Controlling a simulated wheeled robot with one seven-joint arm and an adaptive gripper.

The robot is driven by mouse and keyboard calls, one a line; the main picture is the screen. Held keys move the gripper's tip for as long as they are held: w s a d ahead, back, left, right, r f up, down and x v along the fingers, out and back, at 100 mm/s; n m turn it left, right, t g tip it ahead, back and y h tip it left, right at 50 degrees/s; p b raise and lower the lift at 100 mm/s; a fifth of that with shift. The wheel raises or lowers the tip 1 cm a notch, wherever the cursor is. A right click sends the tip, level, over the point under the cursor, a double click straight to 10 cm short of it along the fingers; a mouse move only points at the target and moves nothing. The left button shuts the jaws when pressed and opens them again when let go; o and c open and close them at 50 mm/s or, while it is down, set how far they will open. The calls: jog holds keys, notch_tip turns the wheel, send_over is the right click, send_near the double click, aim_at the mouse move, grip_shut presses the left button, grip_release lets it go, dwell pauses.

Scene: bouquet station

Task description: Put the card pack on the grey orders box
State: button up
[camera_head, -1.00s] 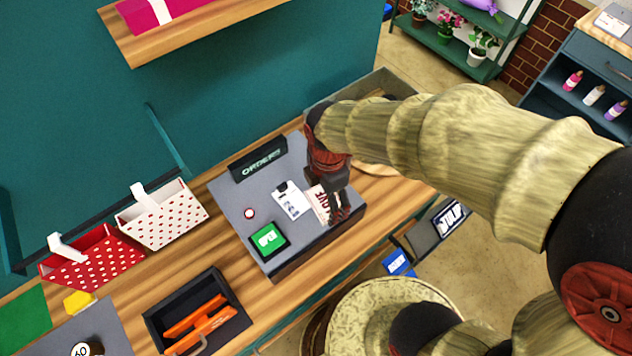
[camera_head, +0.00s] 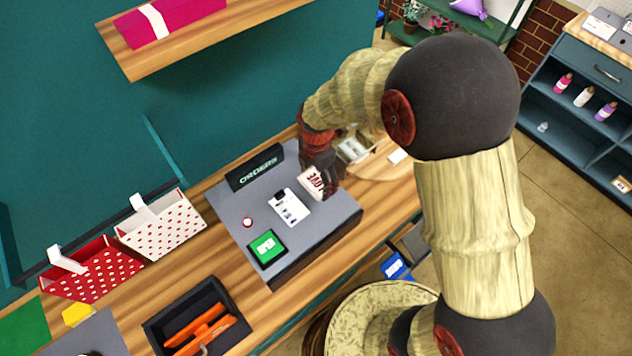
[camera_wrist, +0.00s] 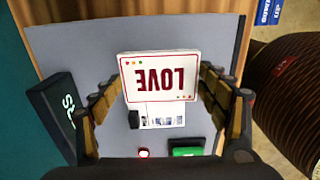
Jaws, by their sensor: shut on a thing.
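The card pack (camera_head: 312,184) is white with a red border and the word LOVE in dark red. It also shows in the wrist view (camera_wrist: 160,77), upside down between my two fingers. My gripper (camera_head: 326,186) is shut on its two sides, over the right part of the grey orders box (camera_head: 335,217). The box's grey top also fills much of the wrist view (camera_wrist: 75,45). I cannot tell for sure how far the pack is above the top. My fingers hide part of the pack in the head view.
On the box stand a dark ORDERS sign (camera_head: 256,167), a white clipboard (camera_head: 290,207), a green pad (camera_head: 267,248) and a small red-and-white button (camera_head: 247,222). Free grey top lies at the box's front right. A black tray (camera_head: 196,318) with orange tools stands at left.

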aim_at(316, 183)
jog(key=shift+w+f, duration=0.45)
jog(key=shift+f, duration=0.25)
jog(key=shift+w+f, duration=0.15)
jog(key=shift+f, duration=1.45)
jog(key=shift+f, duration=0.1)
jog(key=o, duration=1.2)
jog(key=shift+o, duration=0.4)
